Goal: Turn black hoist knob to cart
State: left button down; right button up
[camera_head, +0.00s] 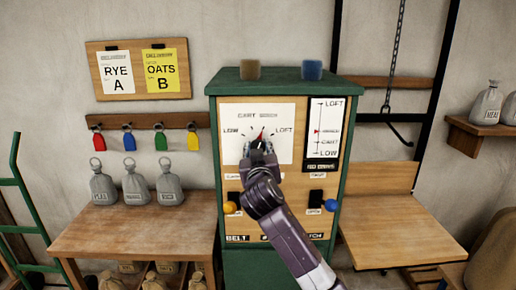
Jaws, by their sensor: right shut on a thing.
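The black hoist knob (257,146) sits on a white dial plate (284,118) on the front of the green-framed cabinet. A red pointer (262,132) shows above the knob, pointing up and slightly right, roughly toward the BENCH side. My left gripper is not in view.
Below the dial are a yellow knob (229,207), a blue knob (332,205) and a black switch (316,197). A wooden table (140,225) with grey sacks stands left. A wooden platform (400,225) is right, under a hanging chain and hook (398,130).

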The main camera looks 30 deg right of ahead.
jog(key=n+p, duration=0.2)
jog(key=n, duration=0.1)
jog(key=shift+r, duration=0.15)
jog(key=shift+n+p, duration=1.6)
jog(key=shift+n, duration=0.7)
jog(key=o, duration=1.1)
jog(key=shift+a, duration=0.1)
jog(key=shift+o, duration=0.2)
jog(key=v, duration=1.2)
